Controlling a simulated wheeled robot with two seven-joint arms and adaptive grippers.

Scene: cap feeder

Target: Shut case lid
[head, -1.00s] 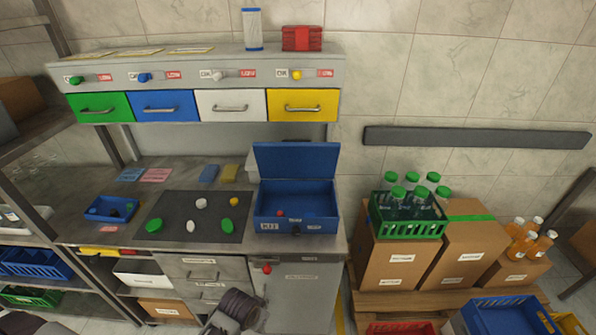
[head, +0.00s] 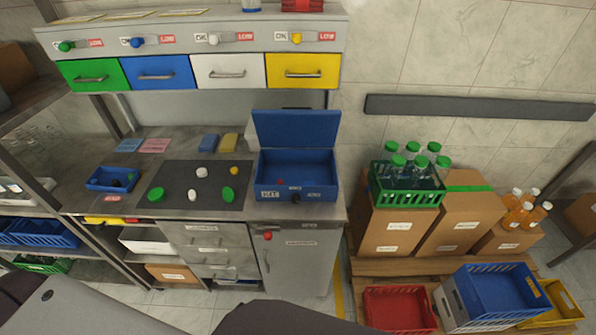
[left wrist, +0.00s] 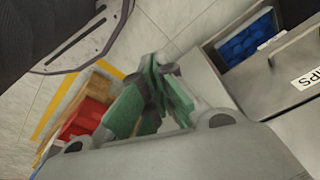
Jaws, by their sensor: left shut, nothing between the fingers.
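The blue case (head: 322,192) stands at the right end of the workbench. Its lid (head: 296,129) is raised, tilted up at the back, and the inside is open to view. A small red item (head: 280,182) shows in the case, and a dark latch sits on its labelled front. My left gripper (left wrist: 158,68) shows in the left wrist view, its green fingers shut and empty. It is away from the case, which is not in that view. In the head view only my arm parts show at the bottom edge, and neither gripper is visible.
A dark mat (head: 171,175) with several caps lies left of the case, beside a small blue tray (head: 94,185). Coloured drawers (head: 228,73) hang above. Right of the bench stand boxes (head: 389,236) with a green bottle crate (head: 410,199).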

